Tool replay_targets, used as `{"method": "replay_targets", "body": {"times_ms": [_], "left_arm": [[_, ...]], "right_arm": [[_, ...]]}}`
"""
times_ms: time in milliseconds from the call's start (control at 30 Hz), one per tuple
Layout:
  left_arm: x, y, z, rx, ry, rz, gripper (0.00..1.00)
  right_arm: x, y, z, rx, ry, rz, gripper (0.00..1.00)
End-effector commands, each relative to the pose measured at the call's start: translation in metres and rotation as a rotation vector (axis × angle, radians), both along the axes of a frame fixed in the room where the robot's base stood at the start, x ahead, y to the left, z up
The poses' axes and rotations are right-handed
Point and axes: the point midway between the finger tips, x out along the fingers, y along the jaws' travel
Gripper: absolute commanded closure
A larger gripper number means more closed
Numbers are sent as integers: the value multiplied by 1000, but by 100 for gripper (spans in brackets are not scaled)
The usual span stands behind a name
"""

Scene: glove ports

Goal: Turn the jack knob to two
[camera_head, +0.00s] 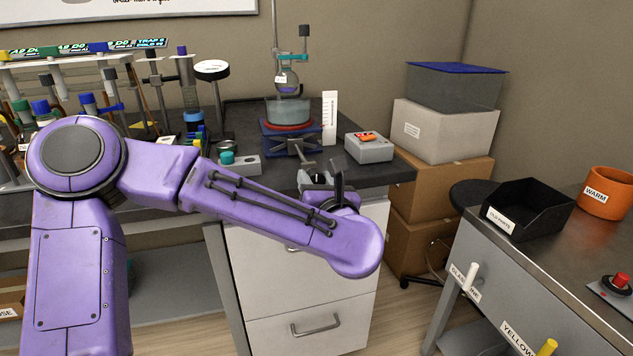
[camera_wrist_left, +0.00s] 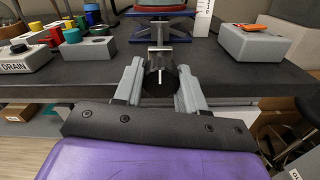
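The lab jack (camera_head: 290,133) stands on the dark bench, with a red round plate and a glass vessel above it. It also shows at the top of the left wrist view (camera_wrist_left: 160,28). Its metal shaft points toward me and ends at a dark round knob (camera_wrist_left: 168,82) at the bench's front edge. My left gripper (camera_head: 322,180) is at this knob. In the left wrist view its two grey fingers (camera_wrist_left: 160,84) are apart, one on each side of the knob. I cannot tell whether they touch it. My right gripper is not in view.
A white scale card (camera_head: 330,118) stands right of the jack, and a grey box with an orange top (camera_head: 369,148) is further right. A grey block with a teal knob (camera_head: 235,163) is on the left. White drawers (camera_head: 300,285) are below the bench.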

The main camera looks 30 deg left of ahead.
Motion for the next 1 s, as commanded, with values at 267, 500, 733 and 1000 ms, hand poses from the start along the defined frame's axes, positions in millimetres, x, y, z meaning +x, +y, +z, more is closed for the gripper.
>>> {"method": "replay_targets", "body": {"times_ms": [267, 500, 733, 1000], "left_arm": [[0, 0, 1, 24, 27, -1, 90], [0, 0, 2, 112, 128, 0, 90], [0, -1, 4, 247, 286, -1, 90], [0, 0, 4, 414, 482, -1, 90]], "right_arm": [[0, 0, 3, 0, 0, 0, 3], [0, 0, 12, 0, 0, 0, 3], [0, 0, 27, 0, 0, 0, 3], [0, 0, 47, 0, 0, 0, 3]]}}
